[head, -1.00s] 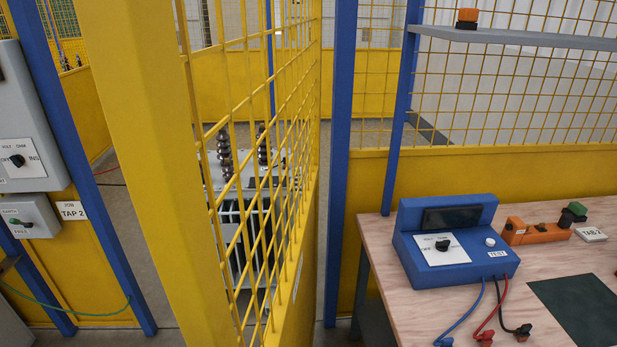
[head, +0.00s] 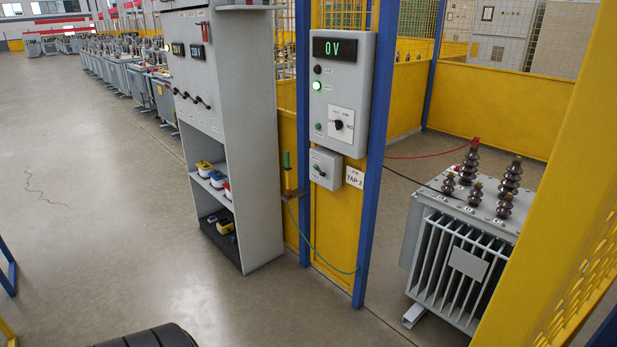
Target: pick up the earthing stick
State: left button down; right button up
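The earthing stick appears to be the slim upright rod (head: 287,163), green above and yellowish below. It stands at a small bracket (head: 292,194) on the yellow panel, between the grey cabinet and the blue post. A green cable (head: 308,240) hangs from there in a loop to the foot of the right blue post. The rod is small in the head view, so its tip and how it is held are unclear. Neither of my grippers is in view.
A grey cabinet (head: 262,130) with shelves stands left of the rod. A transformer (head: 468,240) stands inside the yellow-fenced cell. Open floor (head: 110,220) lies left and in front.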

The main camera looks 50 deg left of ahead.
aim_at(288, 192)
jog(key=u, duration=1.8)
jog(key=j+u, duration=0.15)
jog(key=j, duration=0.15)
jog(key=i+j+u, duration=0.2)
jog(key=i+j+z, duration=0.4)
jog(key=i+j, duration=0.15)
jog(key=j, duration=0.15)
jog(key=i+j+z, duration=0.25)
jog(key=j, duration=0.15)
jog(key=i+l+z, duration=0.15)
jog(key=i+z, duration=0.2)
jog(key=z, duration=0.15)
jog(key=i+z, duration=0.45)
jog(key=i+j+z, duration=0.1)
jog(key=i+z, duration=0.25)
jog(key=z, duration=0.15)
jog(key=i+l+z, duration=0.15)
jog(key=i+l, duration=0.15)
jog(key=i+l+z, duration=0.15)
jog(key=i, duration=0.4)
jog(key=i+l+z, duration=0.15)
jog(key=i, duration=0.3)
